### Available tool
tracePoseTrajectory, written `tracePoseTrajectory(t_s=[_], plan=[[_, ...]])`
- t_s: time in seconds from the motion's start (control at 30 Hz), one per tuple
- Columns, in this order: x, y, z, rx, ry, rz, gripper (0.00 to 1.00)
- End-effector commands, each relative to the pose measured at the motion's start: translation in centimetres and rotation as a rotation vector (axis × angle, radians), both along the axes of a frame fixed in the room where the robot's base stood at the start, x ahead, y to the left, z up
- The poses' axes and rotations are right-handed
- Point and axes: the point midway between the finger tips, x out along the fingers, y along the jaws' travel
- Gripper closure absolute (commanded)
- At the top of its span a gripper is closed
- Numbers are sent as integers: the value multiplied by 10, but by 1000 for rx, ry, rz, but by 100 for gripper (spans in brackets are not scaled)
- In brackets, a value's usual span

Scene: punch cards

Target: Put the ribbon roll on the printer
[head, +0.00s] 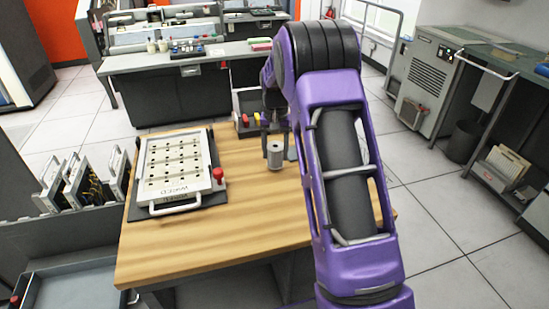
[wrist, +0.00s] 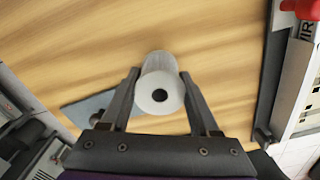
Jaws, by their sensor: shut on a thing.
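The ribbon roll (head: 275,157), a pale grey cylinder with a dark hole in its end, stands upright over the wooden table. In the wrist view the roll (wrist: 160,101) sits between the two fingers of my gripper (wrist: 160,74), its holed end facing the camera. My gripper (head: 275,138) is shut on it, with a finger on each side. I cannot tell whether the roll's base touches the table. A grey machine with a vented front (head: 428,80) stands at the right wall; I cannot tell whether it is the printer.
The wooden table (head: 220,235) is bare in front. A framed white panel (head: 178,165) lies at its left, with a red knob (head: 218,174) beside it. A dark tray (head: 247,103) with coloured items is behind the roll. A grey flat piece (wrist: 90,108) lies near the roll.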

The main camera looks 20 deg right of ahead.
Motion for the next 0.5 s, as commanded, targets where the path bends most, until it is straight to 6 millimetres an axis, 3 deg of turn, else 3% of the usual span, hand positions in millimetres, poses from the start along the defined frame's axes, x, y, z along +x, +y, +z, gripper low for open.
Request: tracePoseTrajectory(t_s=[0.1, 0.47, 0.5], plan=[[0, 0, -18, 0, 1, 0, 100], [0, 0, -21, 0, 0, 1, 100], [0, 0, -22, 0, 0, 1, 36]])
